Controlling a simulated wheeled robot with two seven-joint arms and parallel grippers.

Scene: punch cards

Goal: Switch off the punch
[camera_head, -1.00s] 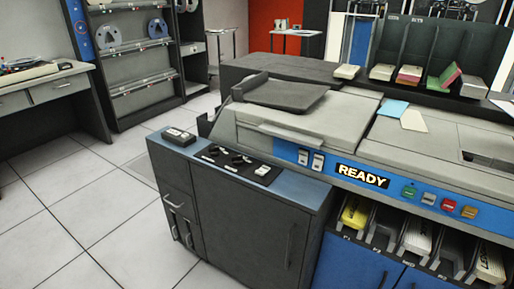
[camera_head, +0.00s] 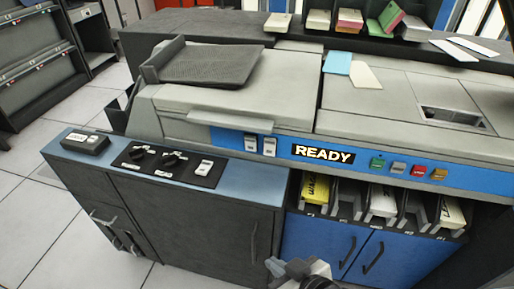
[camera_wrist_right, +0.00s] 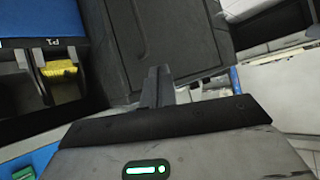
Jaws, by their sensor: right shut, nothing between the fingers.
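The punch (camera_head: 230,100) is a grey machine with a blue front band and a lit READY sign (camera_head: 323,154). Two white rocker switches (camera_head: 259,146) sit side by side on the blue band, left of the sign. A lower black panel (camera_head: 150,172) on the blue-topped cabinet carries two dark knobs (camera_head: 171,159) and another white rocker switch (camera_head: 204,167). My right gripper (camera_head: 287,268) is at the bottom of the head view, below and apart from these controls. Its fingers (camera_wrist_right: 158,86) are shut and empty in the right wrist view. My left gripper is not in view.
A small dark box (camera_head: 86,142) lies at the cabinet top's left end. Coloured buttons (camera_head: 408,169) sit right of the sign. Pockets below hold card decks, one yellow (camera_head: 316,188), above blue doors (camera_head: 345,252). Clear floor lies to the left.

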